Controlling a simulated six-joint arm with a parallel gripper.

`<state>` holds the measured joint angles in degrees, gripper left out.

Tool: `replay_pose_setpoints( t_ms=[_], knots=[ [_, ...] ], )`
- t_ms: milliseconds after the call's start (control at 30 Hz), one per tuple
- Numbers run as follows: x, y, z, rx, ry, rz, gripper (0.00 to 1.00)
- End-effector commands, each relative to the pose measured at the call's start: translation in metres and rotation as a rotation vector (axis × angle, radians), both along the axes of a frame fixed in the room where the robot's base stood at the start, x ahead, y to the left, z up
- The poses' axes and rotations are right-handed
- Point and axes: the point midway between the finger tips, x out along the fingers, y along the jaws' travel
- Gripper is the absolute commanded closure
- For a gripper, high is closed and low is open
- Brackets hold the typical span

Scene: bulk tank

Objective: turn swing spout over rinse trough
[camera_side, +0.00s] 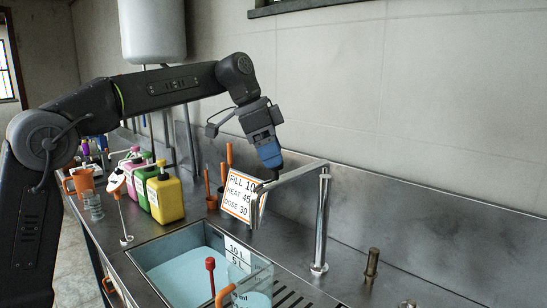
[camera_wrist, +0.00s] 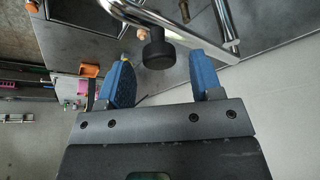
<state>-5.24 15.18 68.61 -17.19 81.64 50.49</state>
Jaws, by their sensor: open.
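The swing spout (camera_side: 296,172) is a chrome tube on an upright post (camera_side: 321,225). Its arm reaches left and its outlet end turns down near the tank's back right corner. My gripper (camera_side: 274,168) points down at the spout arm from above. In the wrist view my gripper (camera_wrist: 160,62) has its two blue fingers apart, with a black knob (camera_wrist: 158,48) on the spout (camera_wrist: 140,14) showing between them. I see no clear contact with the knob. A slotted grate (camera_side: 290,297) lies right of the tank; I cannot tell whether it is the rinse trough.
The tank (camera_side: 190,268) holds pale blue liquid. Yellow (camera_side: 166,198), green and pink pump bottles stand at left. The wall is close behind.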

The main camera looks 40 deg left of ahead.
Motion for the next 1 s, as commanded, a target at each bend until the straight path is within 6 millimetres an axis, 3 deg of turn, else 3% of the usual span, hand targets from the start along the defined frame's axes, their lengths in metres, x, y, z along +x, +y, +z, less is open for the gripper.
replay_pose_setpoints(
  t_ms=[200,467,1000],
  knots=[
    [0.0035,-0.0036,-0.0122,0.000,0.000,0.000,0.41],
    [0.0037,-0.0037,-0.0129,0.000,0.000,0.001,0.41],
    [0.0037,-0.0035,-0.0125,0.000,0.000,0.001,0.92]
  ],
)
